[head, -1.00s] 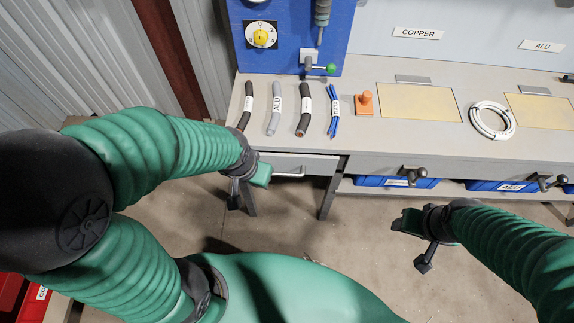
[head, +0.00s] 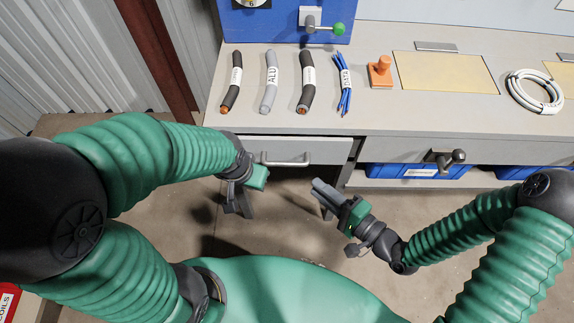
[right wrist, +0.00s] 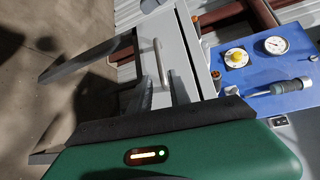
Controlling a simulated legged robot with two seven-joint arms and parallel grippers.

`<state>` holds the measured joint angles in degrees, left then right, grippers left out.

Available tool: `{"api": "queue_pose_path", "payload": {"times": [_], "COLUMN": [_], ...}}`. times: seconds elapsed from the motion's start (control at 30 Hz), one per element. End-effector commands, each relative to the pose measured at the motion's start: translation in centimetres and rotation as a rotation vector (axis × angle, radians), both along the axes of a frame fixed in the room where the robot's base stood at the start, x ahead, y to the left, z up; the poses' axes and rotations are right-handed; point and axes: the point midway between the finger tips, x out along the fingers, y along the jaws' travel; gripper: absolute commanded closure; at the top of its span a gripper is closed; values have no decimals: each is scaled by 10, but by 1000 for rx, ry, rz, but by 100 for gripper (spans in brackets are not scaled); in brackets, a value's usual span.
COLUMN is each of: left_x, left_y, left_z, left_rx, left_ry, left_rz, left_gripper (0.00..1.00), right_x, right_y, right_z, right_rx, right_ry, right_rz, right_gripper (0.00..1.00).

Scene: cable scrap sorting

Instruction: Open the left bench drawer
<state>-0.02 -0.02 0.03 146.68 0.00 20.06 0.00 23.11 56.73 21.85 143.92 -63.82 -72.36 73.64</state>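The left bench drawer (head: 325,151) is a grey front under the bench's left end with a metal bar handle (head: 284,160). It looks shut. My right gripper (head: 318,186) is in front of and below the drawer, to the right of the handle, apart from it. In the right wrist view the drawer handle (right wrist: 161,62) appears ahead, between the lines of the two fingers (right wrist: 162,90). These fingers are apart and hold nothing. My left gripper (head: 262,178) is just below the handle in the picture; its fingers are hard to make out.
On the bench (head: 430,112) lie several labelled cable pieces (head: 271,84), an orange block (head: 380,72) and a white cable coil (head: 534,92). A dark knob (head: 445,160) sits further right. Blue bins (head: 385,171) stand on a shelf below. A blue panel (head: 265,25) stands behind.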

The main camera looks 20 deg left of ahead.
Motion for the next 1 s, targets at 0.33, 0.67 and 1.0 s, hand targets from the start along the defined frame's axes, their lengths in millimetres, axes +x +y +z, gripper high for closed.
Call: {"api": "queue_pose_path", "payload": {"times": [0.33,0.67,1.0], "left_x": [0,0,0], "left_y": [0,0,0], "left_z": [-21,-26,-26], "left_rx": [0,0,0], "left_ry": [0,0,0], "left_rz": [1,1,1], "left_gripper": [100,100,100], "right_x": [41,58,58], "right_y": [80,108,108], "right_z": [-14,-16,-17], "right_rx": [-2,-3,-4], "right_ry": [-3,-1,0], "right_rz": [5,1,1], "right_gripper": [77,77,98]}}
